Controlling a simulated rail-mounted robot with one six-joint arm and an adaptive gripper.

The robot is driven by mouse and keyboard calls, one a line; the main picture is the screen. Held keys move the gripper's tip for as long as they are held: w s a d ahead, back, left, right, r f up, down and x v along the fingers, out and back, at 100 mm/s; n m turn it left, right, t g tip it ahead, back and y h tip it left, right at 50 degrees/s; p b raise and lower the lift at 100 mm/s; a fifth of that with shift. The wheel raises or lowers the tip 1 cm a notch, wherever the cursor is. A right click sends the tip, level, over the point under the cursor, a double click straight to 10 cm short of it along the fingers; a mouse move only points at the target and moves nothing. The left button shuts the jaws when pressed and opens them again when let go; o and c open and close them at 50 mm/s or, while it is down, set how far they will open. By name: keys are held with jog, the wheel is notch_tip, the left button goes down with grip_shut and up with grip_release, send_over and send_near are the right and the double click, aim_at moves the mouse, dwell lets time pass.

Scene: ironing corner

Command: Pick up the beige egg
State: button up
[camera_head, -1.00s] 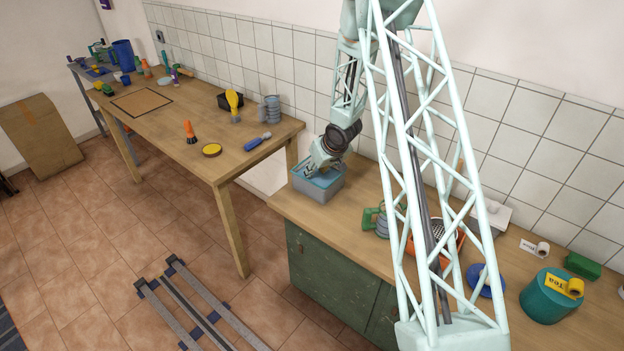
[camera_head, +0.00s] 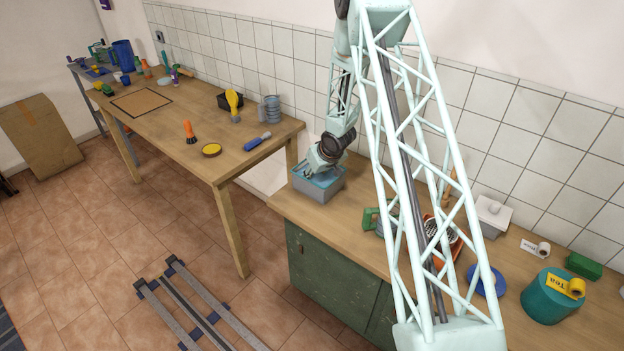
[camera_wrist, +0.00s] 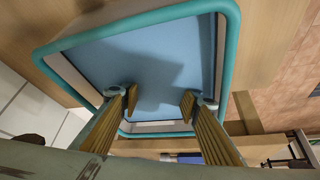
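I cannot make out a beige egg in either view. My gripper (camera_head: 313,172) is at the mouth of a grey box with a teal rim (camera_head: 322,195), at the left end of the right-hand counter. In the wrist view the gripper (camera_wrist: 160,103) is open, its two ribbed fingers well apart with nothing between them. The box's teal rim (camera_wrist: 140,22) surrounds a plain blue inside. The part I see there looks empty, with a soft shadow; the near part is partly hidden by the fingers and gripper body.
The counter (camera_head: 290,207) also holds a green-handled item (camera_head: 369,218), a white lidded box (camera_head: 493,212), a blue disc (camera_head: 487,280) and a teal canister (camera_head: 546,297). My arm hides part of the counter. A wooden table (camera_head: 170,125) with several tools stands left, across a gap.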

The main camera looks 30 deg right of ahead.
jog(key=shift+c, duration=0.2)
jog(key=c, duration=0.3)
jog(key=shift+r, duration=0.15)
jog(key=shift+r+p, duration=1.65)
jog(key=shift+r, duration=3.2)
jog(key=shift+a, duration=0.1)
